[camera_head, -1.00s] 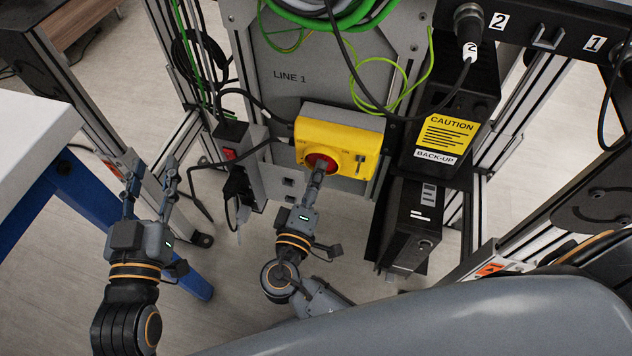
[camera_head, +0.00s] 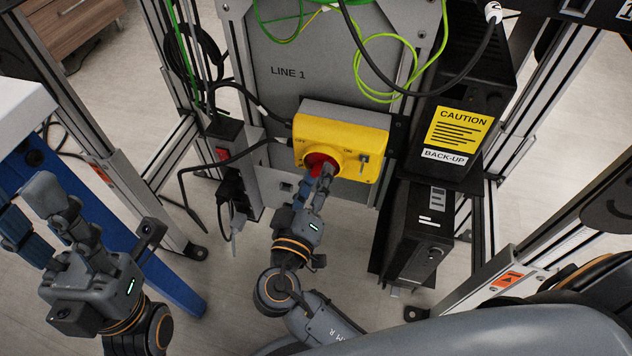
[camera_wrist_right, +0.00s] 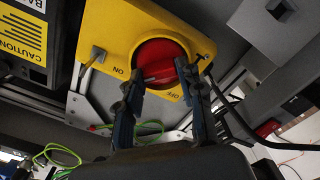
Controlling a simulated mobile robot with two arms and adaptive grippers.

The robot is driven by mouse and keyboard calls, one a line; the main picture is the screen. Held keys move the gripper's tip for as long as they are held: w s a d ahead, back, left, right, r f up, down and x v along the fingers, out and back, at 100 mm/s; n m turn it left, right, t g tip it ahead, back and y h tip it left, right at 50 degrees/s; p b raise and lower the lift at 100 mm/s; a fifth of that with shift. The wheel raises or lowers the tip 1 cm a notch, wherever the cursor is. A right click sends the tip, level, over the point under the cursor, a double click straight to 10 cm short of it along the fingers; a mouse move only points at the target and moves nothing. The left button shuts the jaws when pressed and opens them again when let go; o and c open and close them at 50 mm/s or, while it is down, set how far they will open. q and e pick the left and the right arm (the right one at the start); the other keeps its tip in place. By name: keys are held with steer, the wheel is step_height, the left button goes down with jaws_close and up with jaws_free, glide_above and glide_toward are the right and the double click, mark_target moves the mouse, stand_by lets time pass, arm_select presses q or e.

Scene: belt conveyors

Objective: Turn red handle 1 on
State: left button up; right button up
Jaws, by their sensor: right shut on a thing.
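The red rotary handle (camera_head: 315,161) sits on the front of a yellow switch box (camera_head: 357,137) on the grey LINE 1 panel. In the head view, OFF is printed at the box's left and ON at its right. My right gripper (camera_head: 322,174) is at the handle, its fingers partly hiding it. In the right wrist view the red handle (camera_wrist_right: 164,52) lies between the two fingertips of my right gripper (camera_wrist_right: 160,76), which is shut on it. The handle's exact angle is hard to tell. My left gripper (camera_head: 27,205) is open and empty at the lower left, away from the box.
A black back-up unit (camera_head: 465,110) with a yellow caution label stands right of the box. A small box with a red switch (camera_head: 222,153) and black cables are at the left. A blue table leg (camera_head: 172,285) stands near my left arm.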

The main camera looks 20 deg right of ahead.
steer(key=shift+f, duration=0.1)
stand_by(0.5)
steer(key=o, duration=1.2)
steer(key=shift+c, duration=0.2)
steer(key=shift+s, duration=0.1)
steer(key=v, duration=1.2)
